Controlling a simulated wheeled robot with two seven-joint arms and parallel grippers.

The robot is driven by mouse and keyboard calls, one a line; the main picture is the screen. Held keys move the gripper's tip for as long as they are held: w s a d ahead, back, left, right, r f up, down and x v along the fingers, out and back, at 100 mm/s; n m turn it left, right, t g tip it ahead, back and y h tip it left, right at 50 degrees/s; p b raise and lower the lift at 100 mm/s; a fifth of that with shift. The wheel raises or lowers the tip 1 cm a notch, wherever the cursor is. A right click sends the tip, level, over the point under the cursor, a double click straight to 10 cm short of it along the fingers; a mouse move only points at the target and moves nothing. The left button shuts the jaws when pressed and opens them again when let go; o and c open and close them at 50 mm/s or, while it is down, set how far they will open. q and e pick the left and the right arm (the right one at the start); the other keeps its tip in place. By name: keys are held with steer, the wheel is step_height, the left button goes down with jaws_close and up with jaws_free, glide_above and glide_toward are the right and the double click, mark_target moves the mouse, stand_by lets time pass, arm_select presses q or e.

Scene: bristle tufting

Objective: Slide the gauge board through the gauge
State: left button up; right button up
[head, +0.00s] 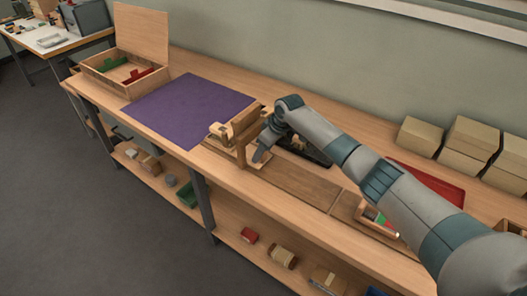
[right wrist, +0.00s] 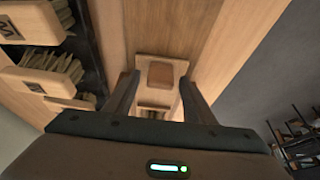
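The wooden gauge (head: 241,132), an upright frame, stands on the bench just right of the purple mat. Pale wooden pieces (head: 222,131) show at its left side; I cannot make out which is the gauge board. My right gripper (head: 261,153) is low beside the gauge's right side. In the right wrist view my right gripper's fingers (right wrist: 159,86) are apart, with a pale wooden piece with a brown patch (right wrist: 160,74) between them. It looks like the gauge board, but I cannot tell whether the fingers touch it. My left gripper is out of view.
The purple mat (head: 190,108) is clear. An open wooden box (head: 122,83) with red and green pieces stands at the left. A dark tray (head: 306,150) lies behind my right arm; bristled wooden blocks (right wrist: 40,83) show beside my right gripper. Cardboard boxes (head: 470,146) stand at the right.

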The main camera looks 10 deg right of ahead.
steer(key=shift+r, duration=0.1)
steer(key=shift+s+d+r, duration=0.2)
steer(key=shift+r, duration=0.35)
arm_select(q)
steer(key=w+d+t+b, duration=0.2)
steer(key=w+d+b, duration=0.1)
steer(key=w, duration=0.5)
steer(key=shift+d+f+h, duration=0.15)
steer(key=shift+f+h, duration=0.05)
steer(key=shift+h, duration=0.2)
arm_select(e)
steer(key=v, duration=1.6)
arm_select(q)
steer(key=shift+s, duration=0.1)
arm_select(e)
steer(key=shift+a, duration=0.1)
